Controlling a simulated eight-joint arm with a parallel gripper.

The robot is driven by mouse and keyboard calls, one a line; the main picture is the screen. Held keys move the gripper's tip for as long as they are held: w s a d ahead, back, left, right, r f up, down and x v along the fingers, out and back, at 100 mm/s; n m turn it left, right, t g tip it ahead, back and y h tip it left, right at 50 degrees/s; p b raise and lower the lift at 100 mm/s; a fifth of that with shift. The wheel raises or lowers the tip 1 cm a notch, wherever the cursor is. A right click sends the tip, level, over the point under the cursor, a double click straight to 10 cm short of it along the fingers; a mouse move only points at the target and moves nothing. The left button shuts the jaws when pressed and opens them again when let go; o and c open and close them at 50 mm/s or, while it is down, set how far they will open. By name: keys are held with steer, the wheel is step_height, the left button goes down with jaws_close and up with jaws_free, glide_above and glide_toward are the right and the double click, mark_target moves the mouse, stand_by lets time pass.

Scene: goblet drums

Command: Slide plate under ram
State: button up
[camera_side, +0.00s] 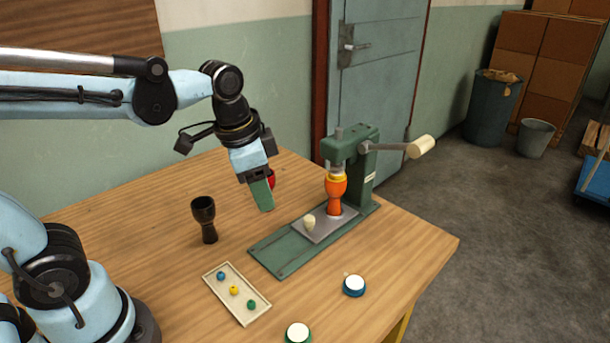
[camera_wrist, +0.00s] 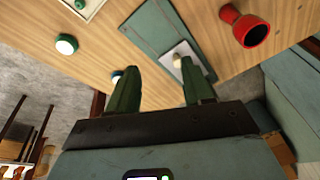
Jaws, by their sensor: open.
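The grey plate (camera_side: 323,231) lies on the green base of the press (camera_side: 285,255), with a pale knob (camera_side: 309,222) standing on its near-left part. An orange goblet drum (camera_side: 336,192) with a yellow rim stands upright at the plate's far part, directly below the ram (camera_side: 338,169); I cannot tell whether they touch. My gripper (camera_side: 265,205) is above and left of the knob, apart from it and pointing down. In the wrist view my gripper (camera_wrist: 158,68) is open and empty, with the plate (camera_wrist: 190,49) and knob (camera_wrist: 178,61) beyond its right finger, which hides part of the plate.
A black goblet drum (camera_side: 204,220) stands left. A red one (camera_wrist: 250,28) is partly hidden behind my gripper in the side view. A tray (camera_side: 218,282) of coloured beads and white-topped blue (camera_side: 354,286) and green (camera_side: 298,332) discs lie in front. The lever (camera_side: 405,148) sticks out right.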

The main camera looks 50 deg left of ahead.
steer(key=shift+s+a+f+n+t, duration=0.2)
steer(key=shift+s+n+t, duration=0.15)
steer(key=shift+n+t, duration=0.5)
steer(key=shift+s+a+f+n+t, duration=0.25)
steer(key=shift+n+t, duration=0.3)
steer(key=shift+n, duration=0.45)
steer(key=shift+s+a+f+n+t, duration=0.2)
steer(key=shift+s+n+t, duration=0.2)
steer(key=shift+n+t, duration=0.45)
step_height(320, 180, up, 6)
step_height(320, 180, down, 6)
